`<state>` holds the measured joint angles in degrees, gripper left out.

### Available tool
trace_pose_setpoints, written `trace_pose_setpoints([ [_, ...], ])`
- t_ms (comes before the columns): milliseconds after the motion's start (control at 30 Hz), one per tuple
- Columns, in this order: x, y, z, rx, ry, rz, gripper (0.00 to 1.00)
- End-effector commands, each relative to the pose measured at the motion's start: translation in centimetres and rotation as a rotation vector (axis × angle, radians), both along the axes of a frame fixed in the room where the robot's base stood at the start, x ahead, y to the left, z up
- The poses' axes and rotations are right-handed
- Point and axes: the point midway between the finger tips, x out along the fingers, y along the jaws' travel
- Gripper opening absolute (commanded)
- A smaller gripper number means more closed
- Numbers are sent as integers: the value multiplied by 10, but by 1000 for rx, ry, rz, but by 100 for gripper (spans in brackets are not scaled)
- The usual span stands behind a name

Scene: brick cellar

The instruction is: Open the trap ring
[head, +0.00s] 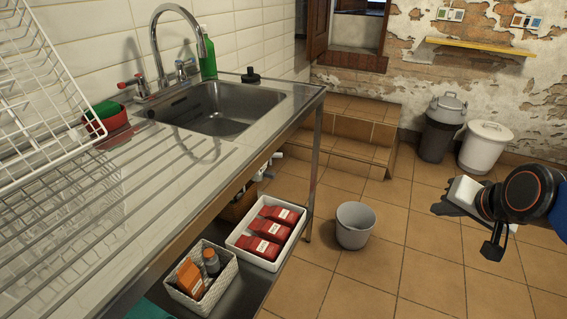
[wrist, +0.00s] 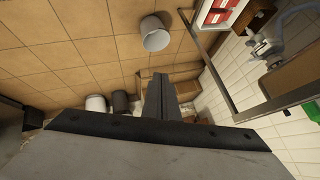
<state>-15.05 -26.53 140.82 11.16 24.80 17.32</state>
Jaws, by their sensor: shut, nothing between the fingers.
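My gripper (head: 447,207) is at the right of the head view, over the open floor, well apart from the trap. In the wrist view its fingers (wrist: 160,98) are together, shut and empty.
The steel sink (head: 215,112) sits above the trap. A lower shelf holds a white tray (head: 242,242) of red packets and a basket (head: 185,297). A grey bucket (head: 355,228) stands on the floor between counter and gripper.

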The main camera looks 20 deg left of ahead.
Motion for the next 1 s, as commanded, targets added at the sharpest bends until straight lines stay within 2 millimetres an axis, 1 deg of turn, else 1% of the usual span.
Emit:
trace_pose_setpoints([
  [33,16,19,-2,39,-10,-8,0],
  [167,54,64,-2,153,-51,-53,0],
  [200,65,78,-2,187,-63,-68,0],
  [267,80,99,-4,241,-79,-92,0],
  [400,111,149,-10,362,-112,-149,0],
  [467,122,170,-14,412,-124,-174,0],
  [500,129,185,-17,445,-133,-191,0],
  [567,137,206,-22,494,-147,-216,0],
  [600,142,220,-26,527,-154,-234,0],
  [733,155,264,-40,630,-181,-290,0],
  [900,160,320,-64,759,-222,-358,0],
  [1000,158,350,-80,831,-248,-394,0],
])
